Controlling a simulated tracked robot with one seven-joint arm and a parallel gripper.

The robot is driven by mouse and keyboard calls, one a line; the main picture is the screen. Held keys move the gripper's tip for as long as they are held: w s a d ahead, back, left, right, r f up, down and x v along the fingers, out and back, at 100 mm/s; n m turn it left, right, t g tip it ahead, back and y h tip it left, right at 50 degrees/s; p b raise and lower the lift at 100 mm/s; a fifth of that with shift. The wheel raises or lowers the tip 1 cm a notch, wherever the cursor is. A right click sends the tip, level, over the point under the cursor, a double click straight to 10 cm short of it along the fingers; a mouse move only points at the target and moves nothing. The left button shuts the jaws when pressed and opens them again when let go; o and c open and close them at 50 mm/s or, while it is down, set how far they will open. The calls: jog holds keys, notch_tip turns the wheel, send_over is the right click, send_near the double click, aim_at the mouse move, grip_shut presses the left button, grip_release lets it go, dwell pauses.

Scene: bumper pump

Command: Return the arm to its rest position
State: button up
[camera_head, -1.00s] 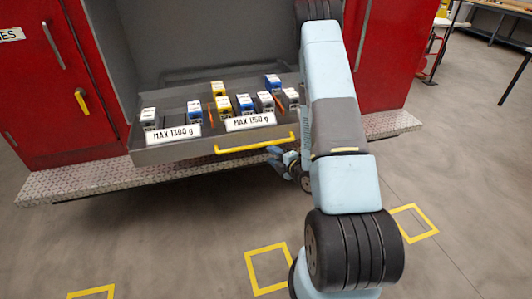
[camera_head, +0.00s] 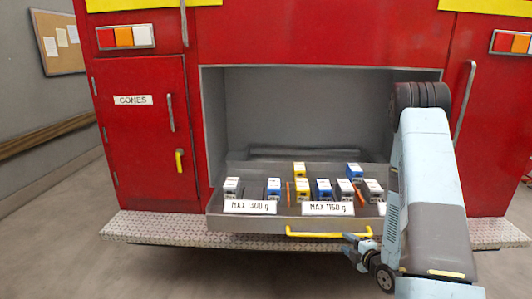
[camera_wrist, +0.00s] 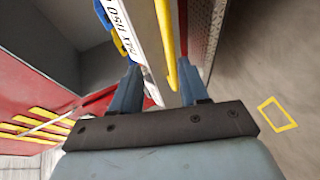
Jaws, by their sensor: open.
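My arm (camera_head: 430,180) reaches down the right side of the head view, bent, in front of the red vehicle. My gripper (camera_head: 350,239) is low, near the right end of the drawer's yellow handle (camera_head: 325,232). In the wrist view my gripper (camera_wrist: 159,70) is open, its two blue-grey fingers apart. The yellow handle (camera_wrist: 166,45) and the drawer's white label show between and beyond the fingers. No object is held. I cannot tell whether the fingers touch the handle.
The grey drawer (camera_head: 265,228) is pulled out and holds several blue, yellow and white boxes. Labels read "MAX 1300 g" (camera_head: 250,207) and "MAX 1150 g" (camera_head: 328,208). A diamond-plate step (camera_head: 160,228) runs below. A yellow floor marking (camera_wrist: 277,115) shows in the wrist view.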

jog(key=w+d+r+m+g+h, duration=0.1)
jog(key=w+r+m+g+h, duration=0.2)
jog(key=r, duration=0.8)
jog(key=s+r+m+g+h, duration=0.1)
jog(key=s+r+m, duration=0.1)
jog(key=r+m, duration=0.3)
jog(key=s+r+m+h, duration=0.1)
jog(key=s+r+m, duration=0.15)
jog(key=r, duration=0.45)
jog(key=s+a+r+m+g, duration=0.1)
jog(key=s+a+r+m, duration=0.1)
jog(key=s, duration=0.6)
jog(key=s+a+r+m+g, duration=0.2)
jog(key=s+a+r+m, duration=0.1)
jog(key=s+r, duration=0.4)
jog(key=s+a+r+m+g, duration=0.1)
jog(key=s+a+r+m, duration=0.2)
jog(key=s, duration=0.7)
jog(key=shift+r+m, duration=0.85)
jog(key=shift+s+a, duration=0.1)
